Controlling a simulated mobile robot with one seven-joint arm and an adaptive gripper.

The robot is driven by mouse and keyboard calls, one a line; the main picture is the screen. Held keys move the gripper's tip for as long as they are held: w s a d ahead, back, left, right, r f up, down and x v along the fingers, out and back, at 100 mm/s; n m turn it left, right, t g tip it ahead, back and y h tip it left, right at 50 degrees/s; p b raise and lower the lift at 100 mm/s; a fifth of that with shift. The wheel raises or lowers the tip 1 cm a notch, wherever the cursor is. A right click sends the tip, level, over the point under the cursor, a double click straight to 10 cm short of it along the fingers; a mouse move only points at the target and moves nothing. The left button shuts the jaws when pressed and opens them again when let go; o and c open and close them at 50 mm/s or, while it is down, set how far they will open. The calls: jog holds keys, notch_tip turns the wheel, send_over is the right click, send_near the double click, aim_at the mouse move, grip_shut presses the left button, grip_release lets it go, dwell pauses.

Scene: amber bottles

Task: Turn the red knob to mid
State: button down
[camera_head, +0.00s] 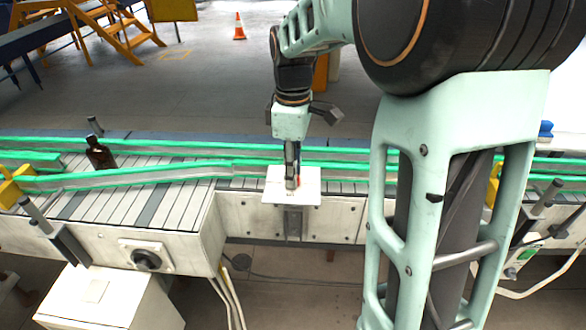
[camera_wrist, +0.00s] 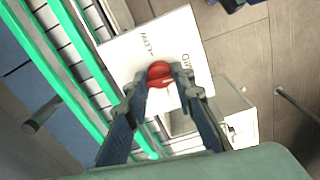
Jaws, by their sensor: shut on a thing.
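The red knob (camera_wrist: 160,72) sits on a white panel (camera_wrist: 133,48) in the wrist view. A small pale mark shows on its lower right side. Dark lettering is printed on the panel beside the knob, but I cannot read it surely. My gripper (camera_wrist: 158,82) is shut on the knob, with one finger on each side. In the head view my gripper (camera_head: 292,180) points down at the white panel (camera_head: 312,186) on the conveyor's near side. There the fingers hide nearly all of the knob. I cannot tell which setting it points to.
A conveyor (camera_head: 165,205) with green guide rails runs across behind the panel. An amber bottle (camera_head: 99,153) stands on it at the left. A black rotary switch (camera_head: 146,259) is on the conveyor's front left. An orange cone (camera_head: 239,27) stands on the far floor.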

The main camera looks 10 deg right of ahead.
jog(key=shift+w+r+n, duration=0.1)
jog(key=shift+n, duration=0.4)
jog(key=c, duration=1.6)
grip_release()
notch_tip(320, 180, up, 12)
jog(key=shift+f, duration=0.1)
